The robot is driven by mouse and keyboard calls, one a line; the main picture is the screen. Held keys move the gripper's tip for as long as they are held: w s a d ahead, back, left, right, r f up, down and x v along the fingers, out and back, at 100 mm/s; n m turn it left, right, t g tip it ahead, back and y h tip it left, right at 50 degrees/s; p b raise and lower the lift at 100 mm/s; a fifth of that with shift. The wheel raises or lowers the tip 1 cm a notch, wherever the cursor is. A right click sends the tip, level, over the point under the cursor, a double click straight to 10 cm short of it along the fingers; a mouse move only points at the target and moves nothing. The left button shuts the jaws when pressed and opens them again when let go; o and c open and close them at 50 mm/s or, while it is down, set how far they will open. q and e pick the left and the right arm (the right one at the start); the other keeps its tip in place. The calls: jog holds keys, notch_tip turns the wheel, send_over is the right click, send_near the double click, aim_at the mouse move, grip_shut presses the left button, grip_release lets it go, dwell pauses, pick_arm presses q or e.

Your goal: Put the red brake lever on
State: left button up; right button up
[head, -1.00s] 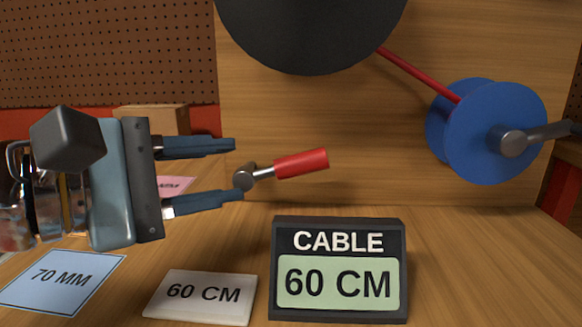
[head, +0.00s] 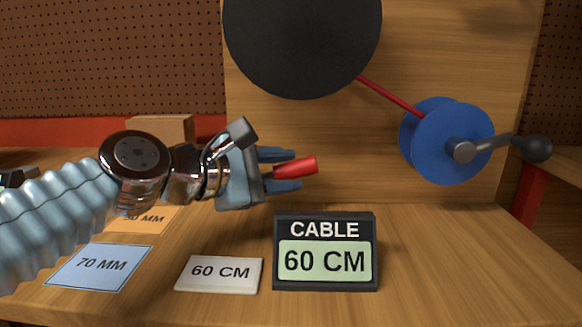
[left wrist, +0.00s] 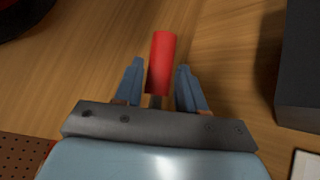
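The red brake lever (head: 298,167) has a thick red grip on a thin grey shaft. It points to the right in the head view, in front of the wooden back board. My left gripper (head: 290,170) is around it from the left, with a blue-grey finger above and below. In the left wrist view the red grip (left wrist: 161,62) stands between the two fingertips (left wrist: 161,65) with a gap on each side, so the fingers are open. The lever's grey hub is hidden by the gripper. My right gripper is not in view.
A black disc (head: 302,40) is on the back board, joined by a red line to a blue spool (head: 450,140) with a crank. A CABLE 60 CM display (head: 325,284) stands below the lever. A 60 CM card (head: 219,273) and a 70 MM card (head: 99,267) lie left of it.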

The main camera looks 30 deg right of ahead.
pick_arm(q)
jog(key=shift+x, duration=1.05)
jog(key=shift+c, duration=0.3)
